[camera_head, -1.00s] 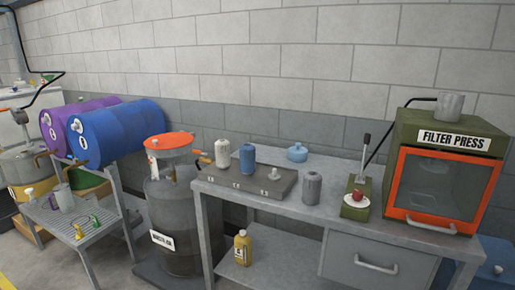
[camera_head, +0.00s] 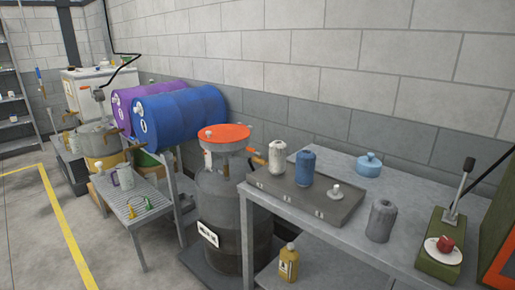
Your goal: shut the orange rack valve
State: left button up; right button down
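A purple drum (camera_head: 122,101) and a blue drum (camera_head: 180,113) lie on their sides on a rack at the left. Small orange-brown parts that look like taps show at the rack, one below the purple drum (camera_head: 119,131) and one below the blue drum (camera_head: 167,160). They are too small to tell which is the orange rack valve, or whether either is open or shut. Neither of my grippers is in view.
A grey slatted stand (camera_head: 140,201) with jugs stands before the rack. A dark drum with an orange top (camera_head: 225,133) stands between the rack and the grey workbench (camera_head: 330,232). Open floor (camera_head: 35,225) with a yellow line lies at the left.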

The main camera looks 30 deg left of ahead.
aim_at(249, 149)
jog(key=u, duration=0.5)
jog(key=i, duration=0.65)
jog(key=u, duration=0.55)
jog(key=k, duration=0.65)
jog(key=u, duration=0.65)
jog(key=i, duration=1.1)
jog(key=z, duration=0.5)
jog(key=i, duration=1.05)
jog(key=z, duration=0.95)
